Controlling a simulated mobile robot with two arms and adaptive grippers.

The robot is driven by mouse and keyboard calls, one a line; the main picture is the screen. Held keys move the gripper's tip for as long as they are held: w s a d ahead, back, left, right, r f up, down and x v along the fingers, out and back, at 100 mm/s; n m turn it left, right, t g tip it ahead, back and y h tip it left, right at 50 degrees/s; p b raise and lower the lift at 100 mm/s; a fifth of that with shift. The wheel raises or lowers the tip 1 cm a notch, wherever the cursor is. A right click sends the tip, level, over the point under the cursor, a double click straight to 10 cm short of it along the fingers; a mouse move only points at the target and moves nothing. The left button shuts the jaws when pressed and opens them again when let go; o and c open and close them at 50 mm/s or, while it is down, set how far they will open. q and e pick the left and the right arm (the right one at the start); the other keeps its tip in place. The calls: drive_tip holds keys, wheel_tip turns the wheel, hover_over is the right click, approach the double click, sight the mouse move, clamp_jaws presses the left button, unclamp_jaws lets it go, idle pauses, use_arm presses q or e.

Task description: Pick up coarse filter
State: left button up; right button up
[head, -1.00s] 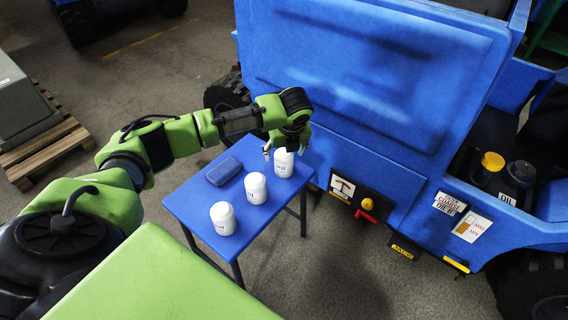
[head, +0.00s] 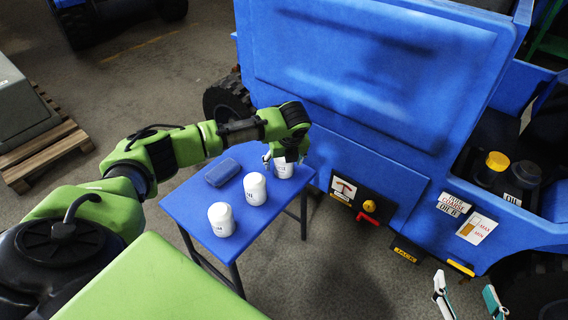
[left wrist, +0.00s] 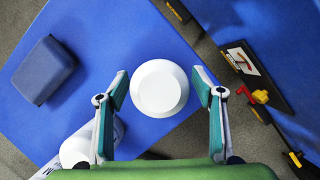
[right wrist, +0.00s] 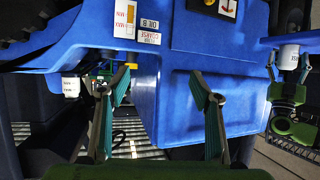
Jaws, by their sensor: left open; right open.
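Three white filter canisters stand upright in a row on a small blue table (head: 188,202): a near one (head: 221,219), a middle one (head: 255,188) and a far one (head: 284,171). Their labels are too small to read, so I cannot tell which is the coarse filter. My left gripper (head: 280,159) is open above the far canister. In the left wrist view the round white top of that canister (left wrist: 159,88) lies between the spread fingers, with gaps on both sides. My right gripper (head: 467,293) is open and empty at the lower right, away from the table.
A dark blue case (head: 222,172) lies on the table, left of the canisters. A large blue vehicle (head: 375,80) stands close behind and right of the table, with a red-handled panel (head: 355,198) and yellow and black caps. A pallet (head: 45,153) is at far left.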

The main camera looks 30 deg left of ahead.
use_arm(q)
drive_tip(key=c, duration=1.4)
drive_tip(key=shift+r, duration=0.2)
